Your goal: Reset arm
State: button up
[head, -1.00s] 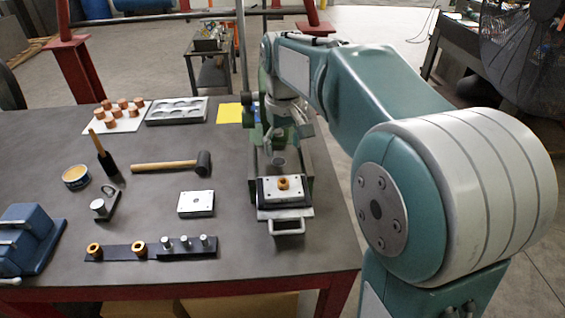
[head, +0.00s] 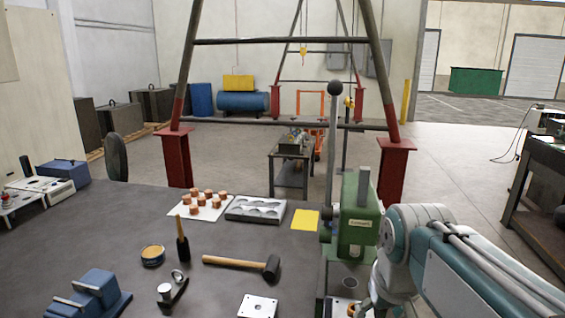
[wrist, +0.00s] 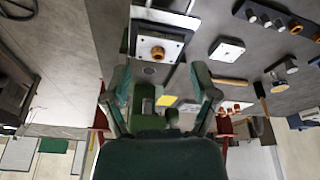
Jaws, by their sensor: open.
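My gripper (wrist: 162,78) shows in the wrist view with its two fingers spread wide and nothing between them. My teal and white arm (head: 470,270) reaches in from the lower right of the head view, beside the green press (head: 358,215).
Red-footed frame posts (head: 393,170) stand behind.

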jog(key=s+f+m+t, duration=0.1)
jog(key=s+f+t, duration=0.1)
jog(key=s+f, duration=0.3)
jog(key=s, duration=0.4)
jog(key=shift+t, duration=0.3)
